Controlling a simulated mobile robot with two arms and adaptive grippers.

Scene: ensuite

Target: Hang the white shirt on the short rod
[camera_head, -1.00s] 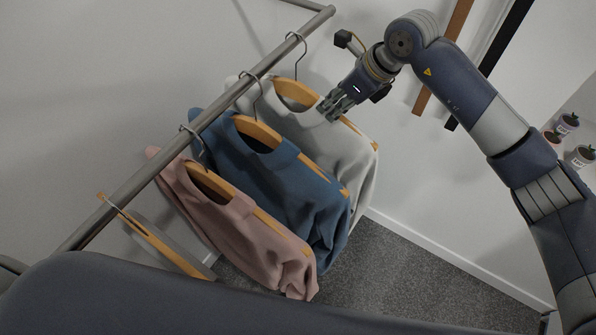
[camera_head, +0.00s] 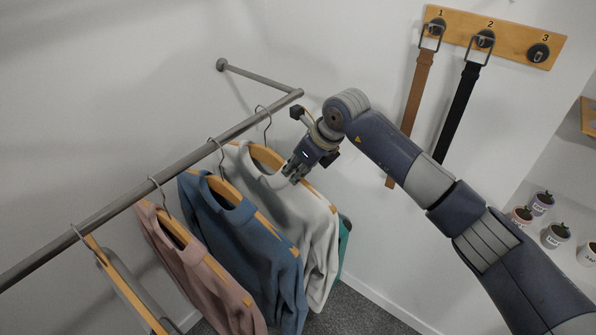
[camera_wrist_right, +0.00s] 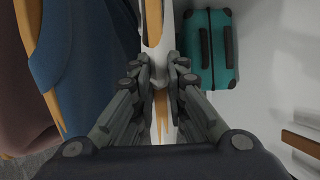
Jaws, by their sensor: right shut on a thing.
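The white shirt (camera_head: 283,212) hangs on a wooden hanger at the far right end of the long rod (camera_head: 150,183). Its wire hook (camera_head: 267,130) appears to sit over that rod. My right gripper (camera_head: 292,173) is shut at the shirt's right shoulder. In the wrist view the fingers (camera_wrist_right: 160,75) close around the wooden hanger (camera_wrist_right: 152,22) and a narrow strip of white cloth. The short rod (camera_head: 258,77) runs from a round wall mount to the long rod's end and looks bare. My left gripper is not in view.
A blue shirt (camera_head: 235,235) and a pink shirt (camera_head: 190,262) hang close to the left, then a bare hanger (camera_head: 122,283). A teal suitcase (camera_wrist_right: 208,45) stands beyond the white shirt. Brown (camera_head: 412,105) and black (camera_head: 460,108) belts hang on the wall. Small pots (camera_head: 555,236) stand at right.

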